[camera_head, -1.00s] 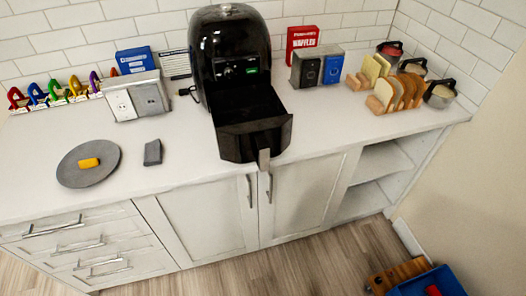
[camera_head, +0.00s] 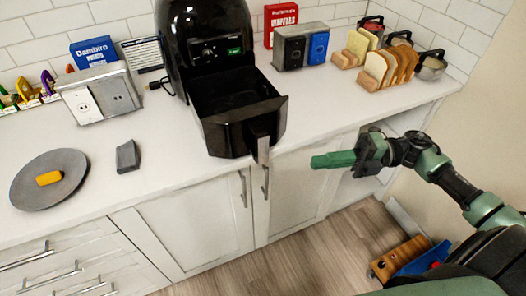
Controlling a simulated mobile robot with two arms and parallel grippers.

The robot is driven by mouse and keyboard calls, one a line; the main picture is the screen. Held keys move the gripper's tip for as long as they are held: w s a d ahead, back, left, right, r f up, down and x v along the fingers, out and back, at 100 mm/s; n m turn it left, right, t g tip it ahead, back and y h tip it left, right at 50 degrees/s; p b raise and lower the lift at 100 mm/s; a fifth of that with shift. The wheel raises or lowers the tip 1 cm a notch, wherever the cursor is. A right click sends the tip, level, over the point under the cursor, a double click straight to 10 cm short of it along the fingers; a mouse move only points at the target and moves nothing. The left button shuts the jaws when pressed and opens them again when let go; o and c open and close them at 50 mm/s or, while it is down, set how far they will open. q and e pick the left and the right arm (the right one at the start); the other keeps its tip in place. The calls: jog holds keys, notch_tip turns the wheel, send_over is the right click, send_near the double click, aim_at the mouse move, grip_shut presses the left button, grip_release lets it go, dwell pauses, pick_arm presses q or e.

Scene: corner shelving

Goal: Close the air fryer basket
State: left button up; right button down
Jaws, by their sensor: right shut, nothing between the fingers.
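The black air fryer (camera_head: 205,28) stands on the white counter against the tiled wall. Its basket (camera_head: 222,128) is pulled out toward the front, and I see into its dark inside. The grey basket handle (camera_head: 263,150) hangs at the front, over the counter edge. My right gripper (camera_head: 318,162) is shut and empty, with green fingers pointing left. In the picture it is right of the handle and apart from it, in front of the cabinets. My left gripper is not in view.
A grey plate (camera_head: 50,192) with a yellow item and a dark grey block (camera_head: 128,156) lie left of the fryer. An outlet box (camera_head: 100,95) stands behind them. Counter just right of the basket is clear.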

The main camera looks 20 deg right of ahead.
jog(key=w+a+p, duration=0.4)
jog(key=w+a, duration=0.1)
jog(key=a, duration=0.4)
jog(key=shift+w+a+r, duration=0.3)
jog(key=shift+w+a, duration=0.05)
